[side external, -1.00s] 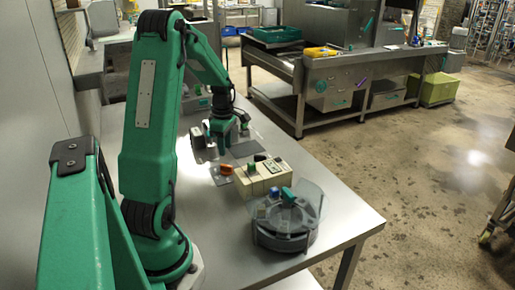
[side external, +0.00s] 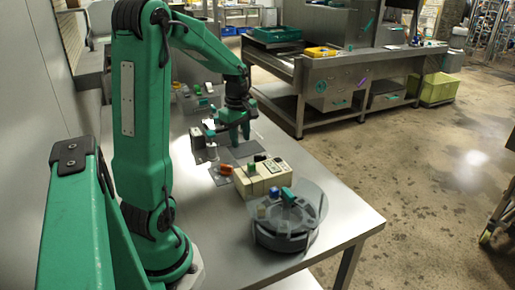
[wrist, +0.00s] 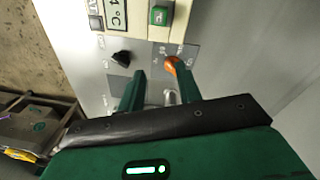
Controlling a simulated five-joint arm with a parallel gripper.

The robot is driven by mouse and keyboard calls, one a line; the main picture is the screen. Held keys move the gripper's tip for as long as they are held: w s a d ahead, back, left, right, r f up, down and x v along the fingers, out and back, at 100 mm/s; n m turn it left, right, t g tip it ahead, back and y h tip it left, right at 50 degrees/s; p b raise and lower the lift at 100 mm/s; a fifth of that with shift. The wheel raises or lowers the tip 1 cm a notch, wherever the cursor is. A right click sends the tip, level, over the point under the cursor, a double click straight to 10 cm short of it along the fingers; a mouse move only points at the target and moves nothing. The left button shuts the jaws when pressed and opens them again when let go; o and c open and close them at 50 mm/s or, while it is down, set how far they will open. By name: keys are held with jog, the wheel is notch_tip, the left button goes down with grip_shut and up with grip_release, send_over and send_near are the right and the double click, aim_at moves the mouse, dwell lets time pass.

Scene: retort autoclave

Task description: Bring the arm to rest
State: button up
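My gripper (side external: 240,138) hangs above the table, behind the beige control box (side external: 268,184) in the side view. In the wrist view its two green fingers stand apart with nothing between them, so my gripper (wrist: 158,72) is open and empty. My upper arm stands nearly upright, and my forearm slopes down to the gripper.
An orange knob (side external: 225,170) sits beside the box and appears near a fingertip in the wrist view. The box carries a green button (wrist: 159,15). A round grey vessel (side external: 285,238) with a clear lid stands near the table's front edge. Open floor lies right.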

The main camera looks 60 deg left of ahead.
jog(key=d+r+m+t, duration=0.2)
jog(key=d+r+m, duration=0.5)
jog(key=d+m, duration=0.5)
jog(key=s+d+r+m+t, duration=0.1)
jog(key=s+d+m, duration=0.3)
jog(key=d+m, duration=0.1)
jog(key=s+d+r+m+t, duration=0.1)
jog(key=s+d+m, duration=0.2)
jog(key=d+m, duration=0.2)
jog(key=d, duration=0.3)
jog(key=shift+s+d+r+t+h, duration=0.2)
jog(key=shift+s+r+t+h, duration=0.1)
jog(key=shift+s+h, duration=0.1)
